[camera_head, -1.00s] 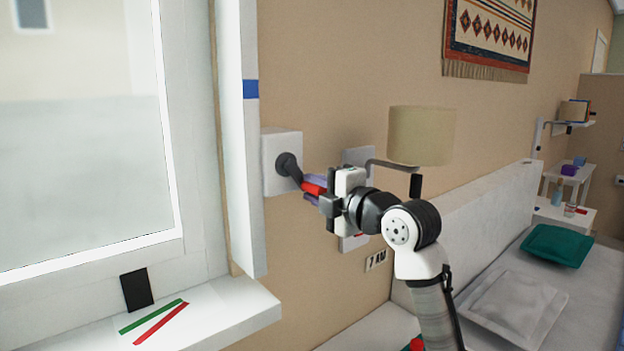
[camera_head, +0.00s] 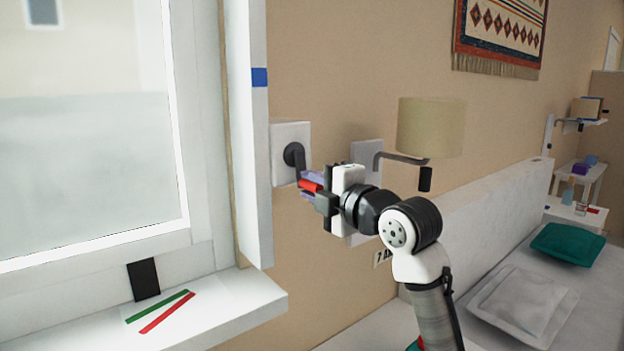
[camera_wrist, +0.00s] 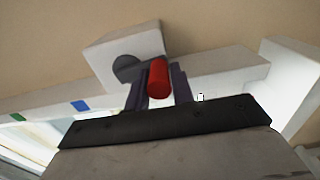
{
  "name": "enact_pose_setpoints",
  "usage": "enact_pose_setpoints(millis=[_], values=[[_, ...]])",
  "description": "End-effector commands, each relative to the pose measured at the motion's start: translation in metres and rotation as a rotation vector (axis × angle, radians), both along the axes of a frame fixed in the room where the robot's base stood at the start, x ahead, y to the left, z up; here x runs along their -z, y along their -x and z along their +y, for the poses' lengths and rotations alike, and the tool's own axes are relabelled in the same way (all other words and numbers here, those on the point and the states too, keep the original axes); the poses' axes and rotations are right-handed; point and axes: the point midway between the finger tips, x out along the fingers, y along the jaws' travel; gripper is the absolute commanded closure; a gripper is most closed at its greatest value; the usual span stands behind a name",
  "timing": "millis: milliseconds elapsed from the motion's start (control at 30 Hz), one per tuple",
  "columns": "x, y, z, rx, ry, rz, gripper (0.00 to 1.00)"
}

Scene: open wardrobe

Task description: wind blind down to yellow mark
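The winder is a pale box (camera_head: 290,137) on the wall just right of the window, with a dark hub and crank arm (camera_head: 298,163). The crank arm points mostly down from the hub. My gripper (camera_head: 312,187) is shut around the crank's red handle (camera_head: 310,185). In the wrist view the red handle (camera_wrist: 159,78) sits between my two purple-grey fingers, in front of the box (camera_wrist: 122,54). A blue mark (camera_head: 259,77) is on the white upright beside the window. It also shows in the wrist view (camera_wrist: 80,106). No yellow mark or blind edge is in view.
The window sill (camera_head: 230,298) holds a dark block (camera_head: 143,279), a green strip (camera_head: 150,308) and a red strip (camera_head: 166,313). A lamp (camera_head: 430,128) on a wall bracket is close above my arm. A bed with pillows lies at right.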

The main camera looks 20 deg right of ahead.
Motion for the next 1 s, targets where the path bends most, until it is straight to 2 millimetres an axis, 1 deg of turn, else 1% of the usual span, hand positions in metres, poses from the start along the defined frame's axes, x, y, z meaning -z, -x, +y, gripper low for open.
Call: enact_pose_setpoints(millis=[33,100,400,533,700,800,1000], values=[[0.001,0.002,0.005,-0.004,0.002,-0.003,0.81],[0.0,0.003,0.008,-0.003,0.001,-0.003,0.81],[-0.001,0.003,0.008,-0.002,0.001,-0.004,0.81],[-0.003,0.004,0.013,-0.003,0.002,-0.005,0.81],[-0.007,0.008,0.021,-0.003,0.002,-0.006,0.76],[-0.007,0.008,0.022,-0.001,0.0,-0.005,0.75],[-0.008,0.008,0.021,0.0,0.0,-0.006,0.75]])
